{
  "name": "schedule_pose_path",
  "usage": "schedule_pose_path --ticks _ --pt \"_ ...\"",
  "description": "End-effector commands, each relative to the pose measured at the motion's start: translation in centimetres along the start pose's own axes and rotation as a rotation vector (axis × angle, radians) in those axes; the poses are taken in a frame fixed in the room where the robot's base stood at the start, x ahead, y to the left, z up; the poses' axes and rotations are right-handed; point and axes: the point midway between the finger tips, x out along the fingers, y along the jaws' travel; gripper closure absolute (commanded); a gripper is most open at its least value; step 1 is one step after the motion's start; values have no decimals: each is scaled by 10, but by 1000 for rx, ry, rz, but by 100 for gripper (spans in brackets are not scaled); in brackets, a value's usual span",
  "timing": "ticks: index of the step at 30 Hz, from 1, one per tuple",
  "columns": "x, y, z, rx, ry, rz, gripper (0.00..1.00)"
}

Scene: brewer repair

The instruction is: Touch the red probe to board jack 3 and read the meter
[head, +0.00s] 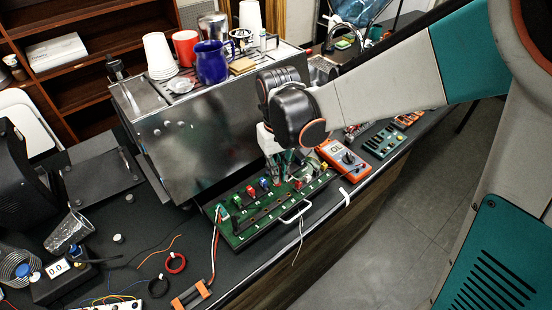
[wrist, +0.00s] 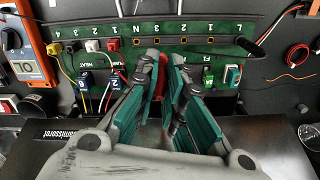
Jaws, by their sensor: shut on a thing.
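My gripper (head: 281,172) is over the middle of the green board (head: 240,238), fingers pointing down at it. In the wrist view my gripper (wrist: 165,64) is shut on a red piece (wrist: 162,80) that looks like the red probe. Its tip is hidden, and I cannot tell whether it touches the board.
A metal brewer (head: 195,135) stands behind the board, with cups (head: 160,55) and a blue mug (head: 210,62) on top. A white handle (head: 295,213) rises at the board's near edge.

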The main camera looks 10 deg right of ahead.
Motion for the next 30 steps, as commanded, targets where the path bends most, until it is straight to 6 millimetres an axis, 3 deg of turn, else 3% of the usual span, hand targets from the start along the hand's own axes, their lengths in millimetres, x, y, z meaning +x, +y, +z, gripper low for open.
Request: schedule_pose_path --ticks 1,14,30 --pt "12 0 0 0 0 0 100" --pt "27 0 0 0 1 1 100" --pt "75 0 0 0 1 1 100"
